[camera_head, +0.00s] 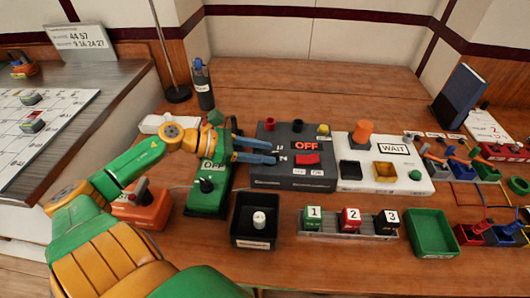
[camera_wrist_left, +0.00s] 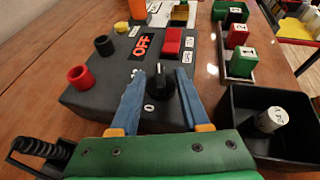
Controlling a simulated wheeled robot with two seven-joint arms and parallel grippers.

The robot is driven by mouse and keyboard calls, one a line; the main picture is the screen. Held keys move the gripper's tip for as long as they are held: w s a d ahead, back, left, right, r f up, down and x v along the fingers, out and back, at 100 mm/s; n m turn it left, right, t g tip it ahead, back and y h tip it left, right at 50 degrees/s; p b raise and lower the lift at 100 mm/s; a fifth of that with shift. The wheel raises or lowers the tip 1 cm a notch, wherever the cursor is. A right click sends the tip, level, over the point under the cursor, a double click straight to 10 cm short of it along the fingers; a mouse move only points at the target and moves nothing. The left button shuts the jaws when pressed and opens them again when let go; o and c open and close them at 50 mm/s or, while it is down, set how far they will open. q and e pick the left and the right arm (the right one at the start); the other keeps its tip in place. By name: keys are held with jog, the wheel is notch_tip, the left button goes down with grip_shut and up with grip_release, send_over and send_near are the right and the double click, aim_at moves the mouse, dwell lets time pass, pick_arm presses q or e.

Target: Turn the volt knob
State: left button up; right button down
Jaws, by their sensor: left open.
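A dark grey box (camera_head: 293,181) with a lit red OFF display stands on the wooden table, and it also shows in the wrist view (camera_wrist_left: 100,98). A black round knob (camera_wrist_left: 161,91) with a pale pointer line sits on its face; its label is too small to read as volt. My left gripper (camera_head: 272,153) reaches in from the left over this box. In the wrist view its two blue fingers (camera_wrist_left: 160,84) are open, one on each side of the knob, with gaps visible. In the head view the fingers hide the knob. My right gripper is not in view.
The box also carries a red rocker switch (camera_head: 307,160), a red socket (camera_wrist_left: 79,77) and a black socket (camera_wrist_left: 103,46). A black bin (camera_head: 254,240) with a white piece stands in front. A green box (camera_head: 207,200) with a black knob sits below my left wrist.

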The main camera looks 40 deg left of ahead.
pick_arm(q)
jog(key=shift+w+d+f, duration=0.15)
jog(key=shift+w+d, duration=0.1)
grip_shut()
